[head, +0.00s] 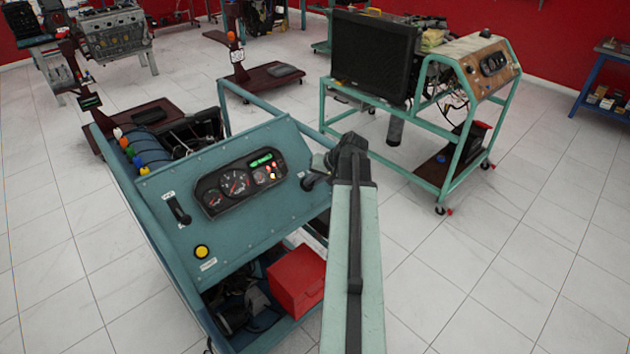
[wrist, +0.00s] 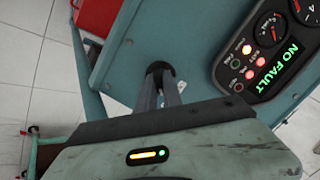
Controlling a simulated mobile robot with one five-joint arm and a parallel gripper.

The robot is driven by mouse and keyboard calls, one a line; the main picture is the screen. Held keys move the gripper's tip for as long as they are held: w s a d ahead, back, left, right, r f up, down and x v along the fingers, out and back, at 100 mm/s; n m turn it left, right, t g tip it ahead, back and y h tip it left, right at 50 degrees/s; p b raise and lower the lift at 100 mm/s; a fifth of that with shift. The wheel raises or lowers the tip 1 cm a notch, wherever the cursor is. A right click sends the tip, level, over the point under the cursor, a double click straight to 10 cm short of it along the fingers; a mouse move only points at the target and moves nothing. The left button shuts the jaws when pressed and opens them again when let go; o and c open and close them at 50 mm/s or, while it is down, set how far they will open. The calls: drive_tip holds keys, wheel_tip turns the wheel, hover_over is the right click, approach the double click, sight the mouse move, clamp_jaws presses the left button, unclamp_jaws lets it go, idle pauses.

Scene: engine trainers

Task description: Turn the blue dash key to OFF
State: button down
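The blue dash panel (head: 232,200) slopes on the trainer in front of me. Its gauge cluster (head: 240,184) has a lit green display, which reads NO FAULT in the wrist view (wrist: 279,67), beside lit yellow and red lamps. A black round key switch (wrist: 158,69) sits near the panel's right edge. My gripper (wrist: 160,85) reaches it, with two dark fingers close together at the switch. The key itself is hidden by the fingertips, so its position and any grip on it cannot be told. In the head view my gripper (head: 318,172) is at the same edge.
A black lever switch (head: 179,210) and a yellow button (head: 202,251) are on the panel's left. A red box (head: 297,281) sits in the frame below. A green trainer (head: 440,120) with a black radiator stands behind right. Tiled floor on the right is clear.

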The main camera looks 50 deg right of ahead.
drive_tip(key=shift+d, duration=0.2)
drive_tip(key=shift+s+a+n, duration=0.1)
drive_tip(key=shift+a+n, duration=0.1)
drive_tip(key=shift+n, duration=0.2)
drive_tip(key=shift+a+n, duration=0.1)
drive_tip(key=shift+n, duration=0.8)
drive_tip(key=n+h, duration=0.1)
drive_tip(key=n, duration=0.4)
drive_tip(key=shift+n+g+p, duration=0.3)
drive_tip(key=shift+n+p, duration=0.1)
drive_tip(key=shift+h, duration=0.3)
drive_tip(key=c, duration=1.5)
unclamp_jaws()
drive_tip(key=shift+r, duration=0.1)
